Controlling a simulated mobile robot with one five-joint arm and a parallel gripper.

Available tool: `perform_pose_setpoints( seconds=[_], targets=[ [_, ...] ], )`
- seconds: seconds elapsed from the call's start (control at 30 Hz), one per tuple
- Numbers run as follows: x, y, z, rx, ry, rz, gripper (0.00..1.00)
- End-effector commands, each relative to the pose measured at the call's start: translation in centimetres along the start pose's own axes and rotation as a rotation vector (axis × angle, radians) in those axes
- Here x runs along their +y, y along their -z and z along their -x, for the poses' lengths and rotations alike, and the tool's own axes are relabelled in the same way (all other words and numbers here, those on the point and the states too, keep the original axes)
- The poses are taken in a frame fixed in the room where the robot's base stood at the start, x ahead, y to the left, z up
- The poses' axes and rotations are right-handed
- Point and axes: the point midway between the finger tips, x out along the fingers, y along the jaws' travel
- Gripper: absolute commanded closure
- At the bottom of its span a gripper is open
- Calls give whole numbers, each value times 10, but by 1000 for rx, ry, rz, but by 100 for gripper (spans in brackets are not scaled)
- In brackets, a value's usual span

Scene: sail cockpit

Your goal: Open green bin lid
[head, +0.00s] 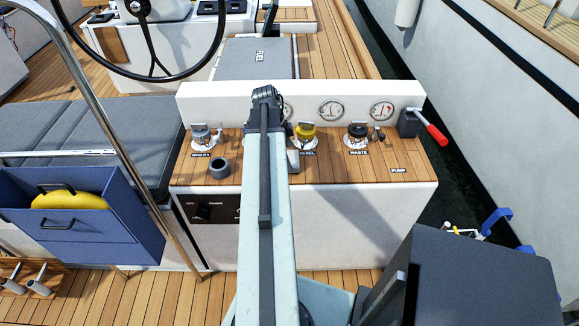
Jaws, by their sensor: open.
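I see no green bin and no green lid in the head view. My own arm rises through the middle of the picture and hides part of the console behind it. My gripper cannot be made out; only the arm link and a dark joint at its top show.
A wooden-topped console (365,172) with several valves and gauges stands ahead. A red-handled lever (430,130) is at its right end. A blue box (95,255) holding a yellow object (70,201) is at left, beside grey cushions (95,135). A steering wheel (95,45) stands behind.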

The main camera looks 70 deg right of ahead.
Motion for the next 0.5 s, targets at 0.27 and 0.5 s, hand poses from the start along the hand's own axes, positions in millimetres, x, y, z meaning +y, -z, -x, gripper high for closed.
perform_pose_setpoints(
  seconds=[0.27,0.5],
  targets=[
    [0,0,-21,0,0,1,0],
    [0,-1,-20,0,1,2,47]
  ],
)
